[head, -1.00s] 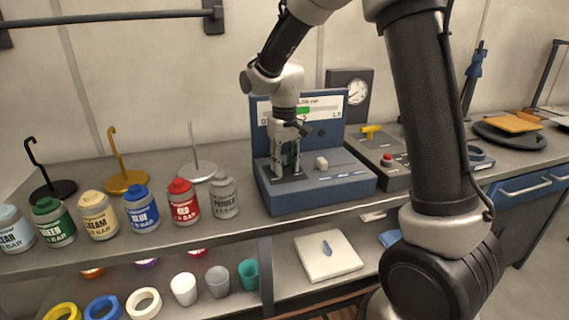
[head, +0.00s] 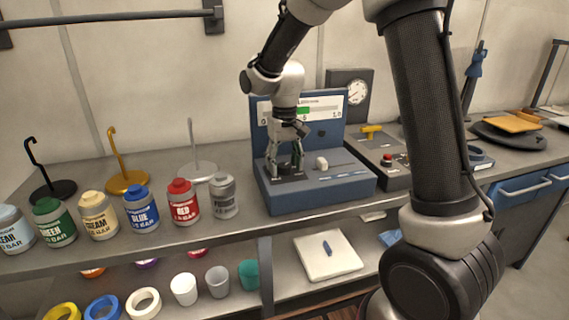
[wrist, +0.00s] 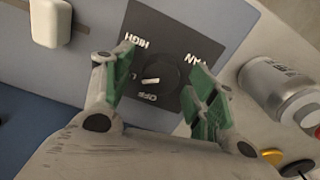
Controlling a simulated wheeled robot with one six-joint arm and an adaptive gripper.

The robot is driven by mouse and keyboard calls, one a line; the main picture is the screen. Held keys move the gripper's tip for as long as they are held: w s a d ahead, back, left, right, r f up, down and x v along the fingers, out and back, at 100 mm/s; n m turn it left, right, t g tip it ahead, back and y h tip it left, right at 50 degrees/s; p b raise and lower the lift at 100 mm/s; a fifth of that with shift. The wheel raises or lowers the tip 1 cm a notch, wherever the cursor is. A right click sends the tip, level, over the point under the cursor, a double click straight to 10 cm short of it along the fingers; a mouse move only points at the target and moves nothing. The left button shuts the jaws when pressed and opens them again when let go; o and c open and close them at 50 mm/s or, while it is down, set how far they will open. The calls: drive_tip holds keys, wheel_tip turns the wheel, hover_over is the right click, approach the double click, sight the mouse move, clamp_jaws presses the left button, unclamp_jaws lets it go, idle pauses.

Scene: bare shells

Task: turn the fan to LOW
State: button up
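The fan knob (wrist: 157,72) is a round black dial on a dark square plate (wrist: 185,38) marked HIGH, FAN and OFF. A further label starting with L, left of the dial, is mostly hidden by a finger. The knob's white mark lies on its lower left side, toward the L and OFF labels; I cannot tell exactly which one it meets. My gripper (wrist: 163,86) is open, with one green-padded finger on each side of the knob and gaps between. In the head view my gripper (head: 285,172) points down at the left of the blue console (head: 315,196).
A white switch (head: 321,163) sits right of my gripper on the console. A grey box with a red button (head: 387,158) stands further right. Several paint cans, including a grey one (head: 222,197), stand left of the console. The upright display panel (head: 325,135) rises behind.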

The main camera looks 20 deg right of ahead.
sight(285, 165)
wheel_tip(285, 165, up, 12)
idle(0.6)
